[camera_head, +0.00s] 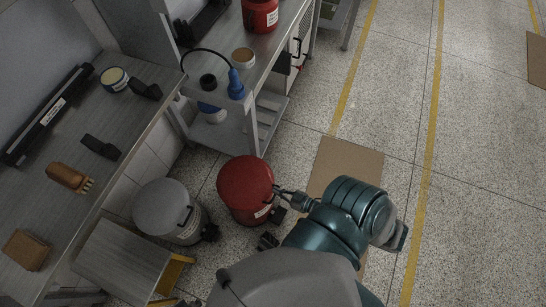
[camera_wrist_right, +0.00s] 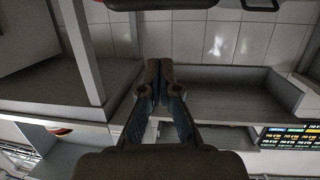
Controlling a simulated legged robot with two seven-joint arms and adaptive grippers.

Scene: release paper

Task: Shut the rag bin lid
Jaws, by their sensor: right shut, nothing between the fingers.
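The red bin (camera_head: 240,213) stands on the floor near the middle of the head view, with a white label on its side. Its round red lid (camera_head: 243,180) covers the top and looks down on the rim; I cannot tell if a small gap is left. My right gripper (camera_head: 279,190) is at the right edge of the lid, close to it; contact is unclear. In the right wrist view the fingers of this gripper (camera_wrist_right: 160,75) are together and empty. The bin is not clearly visible there. My left gripper is not in view.
A grey lidded bin (camera_head: 168,210) stands left of the red one. A cardboard sheet (camera_head: 345,165) lies on the floor.

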